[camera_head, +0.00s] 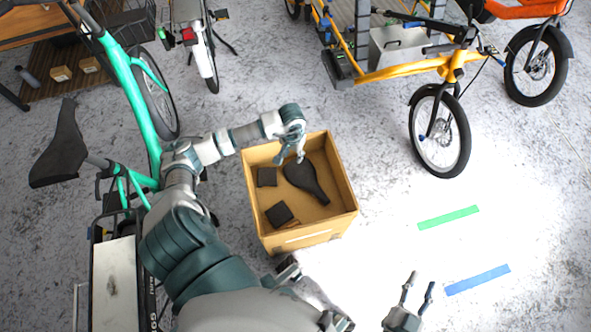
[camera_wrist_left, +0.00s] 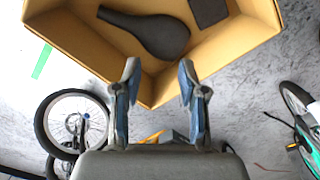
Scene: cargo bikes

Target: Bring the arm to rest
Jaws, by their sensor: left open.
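My left arm reaches in from the left. Its gripper (camera_head: 291,158) hangs over the far end of an open cardboard box (camera_head: 348,192). In the left wrist view the two fingers of this gripper (camera_wrist_left: 158,72) are spread apart with nothing between them. The box rim (camera_wrist_left: 75,72) is just beyond the fingertips there. Inside the box lie a black bike saddle (camera_head: 306,180) and two dark square pieces, one (camera_head: 267,177) near the gripper and one (camera_head: 279,214) nearer me. My right gripper (camera_head: 419,286) is low at the right, fingers apart and empty, over bare floor.
A teal bike (camera_head: 137,100) with a black saddle stands close by my left arm. A yellow cargo bike (camera_head: 400,70) stands at the back right, with an orange one (camera_head: 525,10) beyond. Green (camera_head: 448,217) and blue (camera_head: 477,280) strips mark the clear floor at the right.

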